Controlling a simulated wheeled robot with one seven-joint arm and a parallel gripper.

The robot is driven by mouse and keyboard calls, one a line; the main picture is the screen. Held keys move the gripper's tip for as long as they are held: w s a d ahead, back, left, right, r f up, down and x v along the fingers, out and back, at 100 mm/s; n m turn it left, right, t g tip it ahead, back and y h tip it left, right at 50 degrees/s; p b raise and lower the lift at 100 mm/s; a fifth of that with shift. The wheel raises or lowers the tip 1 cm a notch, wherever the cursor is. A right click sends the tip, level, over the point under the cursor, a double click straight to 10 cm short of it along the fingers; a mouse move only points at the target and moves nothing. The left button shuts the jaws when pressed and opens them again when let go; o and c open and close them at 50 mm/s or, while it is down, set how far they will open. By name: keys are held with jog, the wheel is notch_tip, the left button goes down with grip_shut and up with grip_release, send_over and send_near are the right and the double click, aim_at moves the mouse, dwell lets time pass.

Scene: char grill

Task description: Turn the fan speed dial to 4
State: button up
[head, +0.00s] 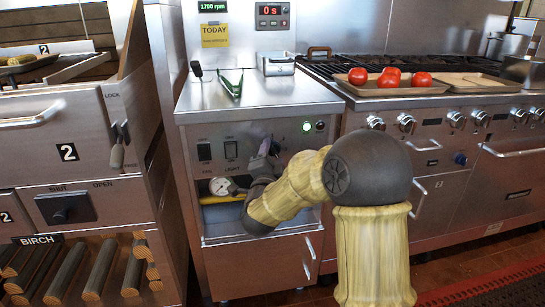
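The fan speed dial is not clearly visible; my gripper and forearm cover the middle of the steel control panel (213,139), where it may be. My gripper (268,150) is up against or just in front of the panel, right of the LIGHT switch (230,148). Its fingers are small and dark, so I cannot tell whether they are open, shut or on a knob. A FAN label sits under the left switch (204,151). The green display (213,6) above reads 1700 rpm.
A green lamp (307,126) is lit on the panel's right. A white round gauge (220,186) sits low on the left. Tongs (231,83) and a metal pan (279,64) rest on the counter. The grill's knobs (406,123) are to the right.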

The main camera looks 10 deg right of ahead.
jog(key=shift+s+a, duration=0.1)
jog(key=v, duration=1.7)
jog(key=shift+s, duration=0.1)
